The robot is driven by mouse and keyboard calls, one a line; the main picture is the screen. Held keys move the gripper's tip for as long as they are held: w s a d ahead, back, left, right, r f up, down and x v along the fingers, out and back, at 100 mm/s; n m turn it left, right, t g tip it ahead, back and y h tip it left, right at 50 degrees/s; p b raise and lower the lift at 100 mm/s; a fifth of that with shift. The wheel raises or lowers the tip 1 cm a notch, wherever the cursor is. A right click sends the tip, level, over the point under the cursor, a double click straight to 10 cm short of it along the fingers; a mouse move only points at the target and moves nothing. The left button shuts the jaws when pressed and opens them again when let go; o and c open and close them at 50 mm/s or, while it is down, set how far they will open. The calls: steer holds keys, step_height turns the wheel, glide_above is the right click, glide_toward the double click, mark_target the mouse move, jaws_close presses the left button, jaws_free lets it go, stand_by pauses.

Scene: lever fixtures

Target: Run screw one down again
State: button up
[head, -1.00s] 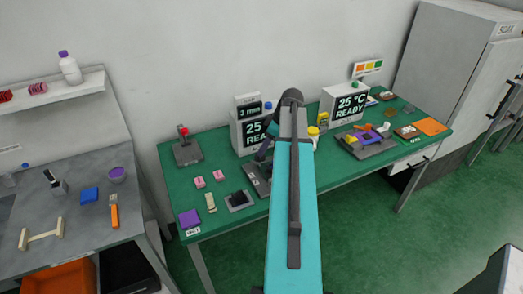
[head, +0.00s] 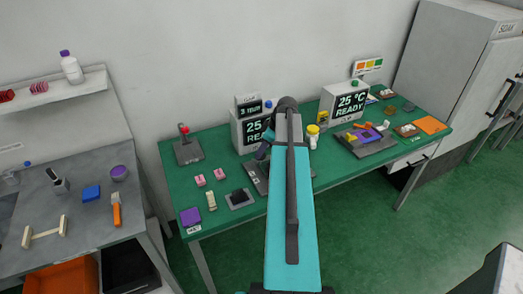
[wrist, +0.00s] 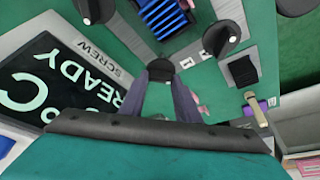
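The screw fixture is a grey plate (wrist: 125,35) with a "SCREW" label (wrist: 103,57), several black round knobs and a blue ribbed block (wrist: 165,18) in the wrist view. A black knob (wrist: 160,69) sits beside a small white tag (wrist: 185,65) that seems to read 1. My gripper (wrist: 161,80) reaches toward this knob, its two fingers apart with the tips at or beside it. Whether they press on it I cannot tell. Another knob (wrist: 220,38) stands to the right. In the head view my arm hides most of the fixture (head: 254,180) and the gripper's tips.
A display reading 25 and READY (head: 254,128) stands close behind the fixture; its face (wrist: 60,85) fills the left of the wrist view. A dark square pad (head: 240,198), pink blocks (head: 210,178) and a red-topped lever (head: 186,145) are to the left on the green table.

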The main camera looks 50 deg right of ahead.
steer(key=shift+a, duration=0.1)
steer(key=c, duration=0.4)
